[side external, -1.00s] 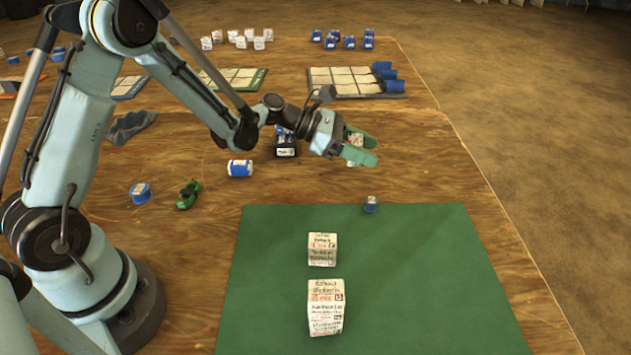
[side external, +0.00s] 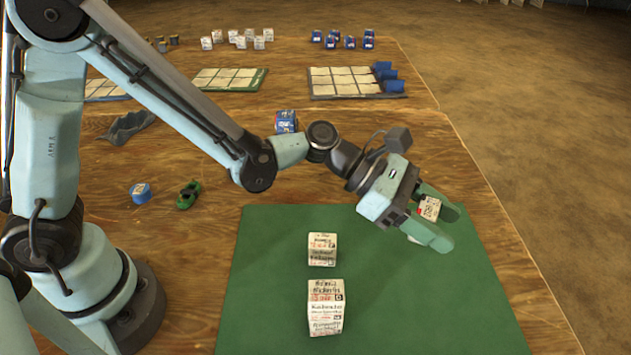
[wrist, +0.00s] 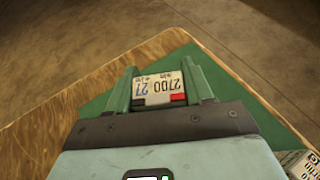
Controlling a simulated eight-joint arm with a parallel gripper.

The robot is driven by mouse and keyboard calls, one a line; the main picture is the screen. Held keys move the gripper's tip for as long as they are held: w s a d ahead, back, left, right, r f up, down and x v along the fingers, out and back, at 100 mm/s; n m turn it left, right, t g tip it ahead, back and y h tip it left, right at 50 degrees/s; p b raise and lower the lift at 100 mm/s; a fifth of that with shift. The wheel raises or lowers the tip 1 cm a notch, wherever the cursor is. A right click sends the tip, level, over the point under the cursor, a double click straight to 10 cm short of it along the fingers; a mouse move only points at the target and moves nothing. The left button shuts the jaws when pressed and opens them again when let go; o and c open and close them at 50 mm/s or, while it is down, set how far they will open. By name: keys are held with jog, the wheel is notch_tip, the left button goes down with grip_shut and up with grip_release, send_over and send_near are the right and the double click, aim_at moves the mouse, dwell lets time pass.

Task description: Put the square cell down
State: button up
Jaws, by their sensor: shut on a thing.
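My gripper (side external: 436,219) is shut on the square cell (side external: 429,208), a small white block with printed labels. It is above the right part of the green mat (side external: 270,300) in the side view. The cell appears held above the mat; the exact height cannot be told.
Two white labelled blocks, one (side external: 322,249) behind the other (side external: 325,306), stand on the mat. A green clip-like object (side external: 189,194) and a blue cell (side external: 140,193) lie on the wooden table to the left. Trays (side external: 345,90) and more cells stand farther back. The mat's front right is clear.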

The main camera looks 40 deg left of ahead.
jog(key=s+d+m+g, duration=0.4)
jog(key=s+d, duration=0.7)
jog(key=s, duration=0.1)
send_over(460, 313)
jog(key=shift+h, duration=0.4)
notch_tip(460, 313, down, 7)
jog(key=shift+s+r, duration=0.1)
jog(key=shift+r, duration=0.05)
jog(key=shift+f, duration=2.05)
jog(key=shift+f, duration=0.15)
jog(key=o, duration=1.1)
jog(key=shift+o, duration=0.2)
